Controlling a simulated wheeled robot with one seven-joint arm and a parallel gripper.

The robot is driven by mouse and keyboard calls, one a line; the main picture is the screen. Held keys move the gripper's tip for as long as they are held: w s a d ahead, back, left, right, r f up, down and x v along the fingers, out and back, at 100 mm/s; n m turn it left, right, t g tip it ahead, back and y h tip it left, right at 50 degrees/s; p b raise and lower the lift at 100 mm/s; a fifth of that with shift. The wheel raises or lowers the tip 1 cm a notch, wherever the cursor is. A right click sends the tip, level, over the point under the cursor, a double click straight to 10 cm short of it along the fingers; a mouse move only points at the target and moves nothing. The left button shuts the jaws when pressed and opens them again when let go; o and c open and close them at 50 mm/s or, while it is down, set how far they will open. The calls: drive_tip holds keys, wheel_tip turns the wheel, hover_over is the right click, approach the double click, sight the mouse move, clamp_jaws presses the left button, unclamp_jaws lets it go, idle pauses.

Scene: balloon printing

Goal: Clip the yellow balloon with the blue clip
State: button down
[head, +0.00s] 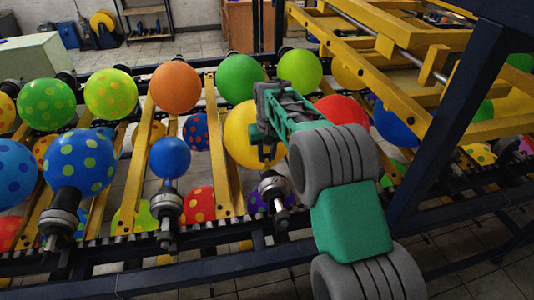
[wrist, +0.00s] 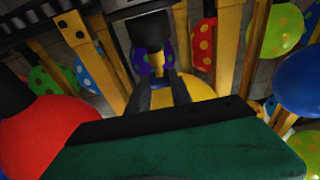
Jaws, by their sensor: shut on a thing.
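The yellow balloon (head: 243,137) sits on the rack in the middle of the head view, partly hidden behind my arm. In the wrist view part of the yellow balloon (wrist: 187,88) shows beyond my fingers. My gripper (head: 268,155) points down in front of the balloon, just above its holder. In the wrist view my gripper (wrist: 158,76) has its dark fingers close to the yellow neck under the black holder. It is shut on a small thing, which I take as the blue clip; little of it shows. I cannot tell whether it touches the neck.
The balloon's metal holder (head: 273,188) stands right below my gripper. A red balloon (head: 343,112) is close on the right, and a green balloon (head: 240,79) is behind. Yellow rack bars (head: 220,145) and a dark blue post (head: 440,120) limit the room.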

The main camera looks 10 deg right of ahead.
sight(267, 165)
drive_tip(key=shift+f, duration=0.1)
drive_tip(key=shift+f+b, duration=0.7)
drive_tip(key=shift+f, duration=0.4)
drive_tip(key=shift+f, duration=0.4)
idle(0.6)
drive_tip(key=c, duration=1.1)
unclamp_jaws()
wheel_tip(267, 165, up, 9)
drive_tip(key=p, duration=0.5)
drive_tip(key=shift+r, duration=0.1)
